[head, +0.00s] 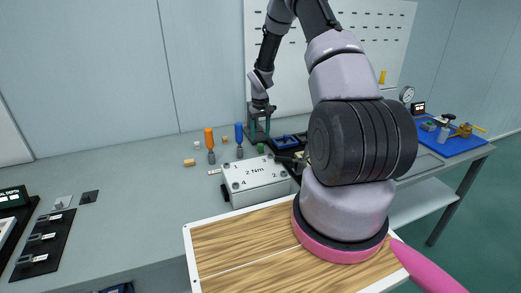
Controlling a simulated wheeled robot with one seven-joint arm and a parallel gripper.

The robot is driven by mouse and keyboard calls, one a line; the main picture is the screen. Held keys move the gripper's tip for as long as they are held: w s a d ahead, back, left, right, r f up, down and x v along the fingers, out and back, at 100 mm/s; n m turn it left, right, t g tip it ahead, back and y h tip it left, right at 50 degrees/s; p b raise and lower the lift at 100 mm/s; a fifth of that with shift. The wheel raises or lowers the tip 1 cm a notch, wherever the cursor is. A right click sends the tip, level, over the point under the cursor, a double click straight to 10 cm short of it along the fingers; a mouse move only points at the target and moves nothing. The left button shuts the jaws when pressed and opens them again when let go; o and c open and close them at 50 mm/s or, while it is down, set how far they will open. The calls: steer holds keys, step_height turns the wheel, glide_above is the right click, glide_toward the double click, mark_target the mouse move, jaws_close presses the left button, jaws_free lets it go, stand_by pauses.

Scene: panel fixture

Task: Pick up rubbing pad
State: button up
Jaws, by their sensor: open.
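My gripper (260,128) hangs fingers down over the back of the grey workbench (130,180), near the white pegboard, its fingers apart with nothing visible between them. A small green piece (260,148) shows just below it; I cannot tell the gap between them. I cannot tell for certain which thing is the rubbing pad. A small tan block (189,162) lies left of the orange-handled screwdriver. My arm hides part of the bench's right middle.
A white box marked 2 Nm (255,178) stands mid-bench. Orange (209,138) and blue (239,133) screwdrivers stand upright behind it. A blue tray (284,142) sits right of my gripper. A blue mat (452,142) with tools lies far right. The left-middle bench is clear.

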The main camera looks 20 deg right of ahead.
mark_target(260, 144)
step_height(260, 144, down, 6)
steer(key=shift+r, duration=0.1)
jaws_close()
